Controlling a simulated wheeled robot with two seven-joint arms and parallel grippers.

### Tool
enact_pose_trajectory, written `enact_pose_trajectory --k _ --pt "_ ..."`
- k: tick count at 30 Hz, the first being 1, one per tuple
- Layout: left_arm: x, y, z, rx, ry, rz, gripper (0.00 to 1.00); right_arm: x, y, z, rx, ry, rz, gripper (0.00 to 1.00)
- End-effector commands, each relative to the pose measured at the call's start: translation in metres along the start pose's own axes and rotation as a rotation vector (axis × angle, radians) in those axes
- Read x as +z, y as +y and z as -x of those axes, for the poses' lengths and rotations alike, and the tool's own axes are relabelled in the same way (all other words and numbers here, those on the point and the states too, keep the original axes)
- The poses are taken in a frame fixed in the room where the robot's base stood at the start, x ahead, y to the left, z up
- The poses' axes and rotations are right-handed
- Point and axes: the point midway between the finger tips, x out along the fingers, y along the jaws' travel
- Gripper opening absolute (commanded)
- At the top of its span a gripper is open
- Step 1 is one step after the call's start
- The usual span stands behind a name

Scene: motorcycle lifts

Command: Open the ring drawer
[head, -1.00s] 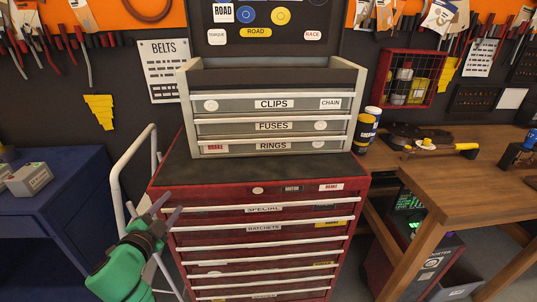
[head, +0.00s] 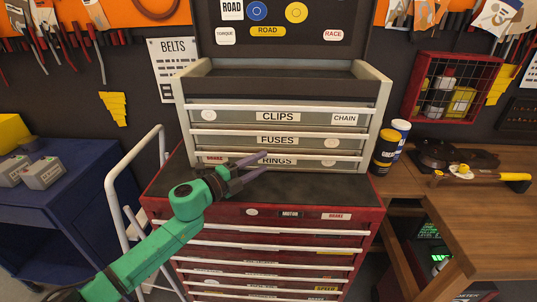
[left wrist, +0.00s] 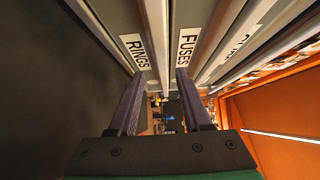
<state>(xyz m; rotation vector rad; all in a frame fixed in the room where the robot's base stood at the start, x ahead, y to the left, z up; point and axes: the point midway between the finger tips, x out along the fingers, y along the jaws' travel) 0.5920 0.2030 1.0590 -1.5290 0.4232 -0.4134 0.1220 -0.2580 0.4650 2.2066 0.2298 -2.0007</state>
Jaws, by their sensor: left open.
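The ring drawer (head: 315,164) is the lowest drawer of the grey top chest and is shut. Its label RINGS is partly hidden by my left gripper, and a white bar handle (head: 330,156) runs along its top edge. My left gripper (head: 270,162) is open in front of this drawer, its two fingers pointing at its face. In the left wrist view, the handle (left wrist: 154,35) runs between the open fingertips (left wrist: 160,75), with the RINGS label to its left and the FUSES label to its right. Whether the fingers touch the handle cannot be told. My right gripper is not in view.
The FUSES drawer (head: 235,141) and CLIPS drawer (head: 235,116) above are shut. The chest stands on a red cabinet (head: 270,226) with a dark top. Cans (head: 388,150) stand close to the chest's right side. A white rail (head: 115,195) stands left of the cabinet.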

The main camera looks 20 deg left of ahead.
Motion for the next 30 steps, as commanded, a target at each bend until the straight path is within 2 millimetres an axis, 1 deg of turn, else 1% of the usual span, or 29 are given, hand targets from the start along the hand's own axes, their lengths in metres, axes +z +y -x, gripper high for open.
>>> enact_pose_trajectory --k 1,2,3,6,10,14,17,18,30 --pt "-0.001 -0.007 -0.011 -0.004 0.002 -0.001 0.49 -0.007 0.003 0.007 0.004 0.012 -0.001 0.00" --pt "0.000 -0.005 -0.017 -0.004 0.000 0.002 0.49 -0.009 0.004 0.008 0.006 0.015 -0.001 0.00" --pt "0.000 -0.004 -0.023 -0.004 -0.001 0.002 0.49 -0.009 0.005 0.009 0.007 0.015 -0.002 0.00" --pt "-0.001 -0.002 -0.034 -0.001 0.001 0.000 0.49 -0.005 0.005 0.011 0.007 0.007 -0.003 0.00" --pt "-0.001 -0.001 -0.037 0.000 0.002 -0.002 0.49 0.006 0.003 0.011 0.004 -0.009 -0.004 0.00" --pt "-0.001 -0.001 -0.037 0.000 0.002 -0.002 0.49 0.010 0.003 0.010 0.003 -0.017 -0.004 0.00" --pt "-0.001 -0.001 -0.036 0.000 0.002 -0.001 0.14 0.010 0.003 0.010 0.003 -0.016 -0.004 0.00" --pt "-0.001 -0.001 -0.036 0.000 0.002 -0.001 0.00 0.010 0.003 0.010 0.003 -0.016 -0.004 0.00" --pt "-0.001 -0.001 -0.036 0.000 0.001 -0.001 0.00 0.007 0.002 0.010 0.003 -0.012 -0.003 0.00"
